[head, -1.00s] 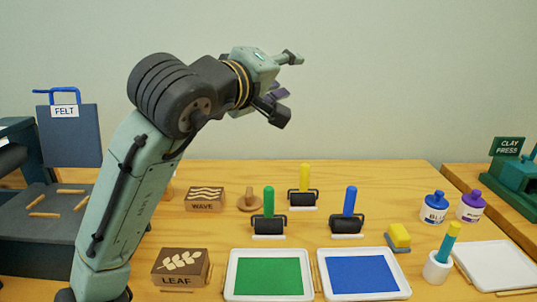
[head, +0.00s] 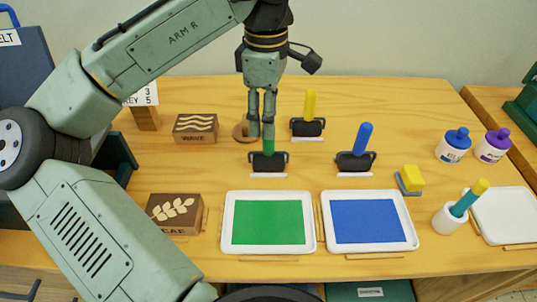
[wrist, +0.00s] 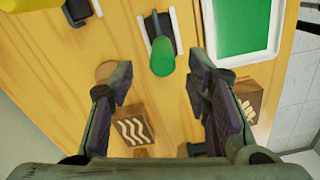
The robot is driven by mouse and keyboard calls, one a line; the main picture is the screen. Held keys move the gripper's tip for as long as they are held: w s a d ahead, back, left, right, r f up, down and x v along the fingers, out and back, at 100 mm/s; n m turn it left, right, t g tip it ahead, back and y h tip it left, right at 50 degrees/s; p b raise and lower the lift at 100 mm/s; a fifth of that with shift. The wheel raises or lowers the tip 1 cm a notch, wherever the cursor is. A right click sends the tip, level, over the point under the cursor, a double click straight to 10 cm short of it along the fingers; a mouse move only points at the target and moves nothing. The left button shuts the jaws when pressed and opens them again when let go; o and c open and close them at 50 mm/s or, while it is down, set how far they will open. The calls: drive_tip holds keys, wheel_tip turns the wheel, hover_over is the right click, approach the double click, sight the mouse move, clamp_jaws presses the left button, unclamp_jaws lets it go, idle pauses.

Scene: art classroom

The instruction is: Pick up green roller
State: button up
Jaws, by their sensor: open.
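The green roller (head: 268,160) stands handle up behind the green tray, its dark roller body on a small white rest. In the head view my gripper (head: 262,132) points down right at the top of its green handle, and the fingertips overlap the upper handle. In the wrist view my gripper (wrist: 160,78) is open and empty. The green handle (wrist: 162,57) shows just beyond the gap between the fingertips, roughly centred. I cannot tell whether the fingertips reach down beside the handle. No contact is visible.
The yellow roller (head: 309,112) stands behind right and the blue roller (head: 359,150) to the right. A round wooden piece (head: 242,130) lies close behind left. The WAVE block (head: 196,127) and LEAF block (head: 174,213) are left. The green tray (head: 227,238) is in front.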

sight(269, 148)
drive_tip(key=f, duration=0.2)
drive_tip(key=f+p, duration=0.1)
drive_tip(key=f, duration=0.2)
drive_tip(key=shift+s+d, duration=0.15)
drive_tip(key=shift+s, duration=0.05)
drive_tip(key=shift+c, duration=0.3)
clamp_jaws()
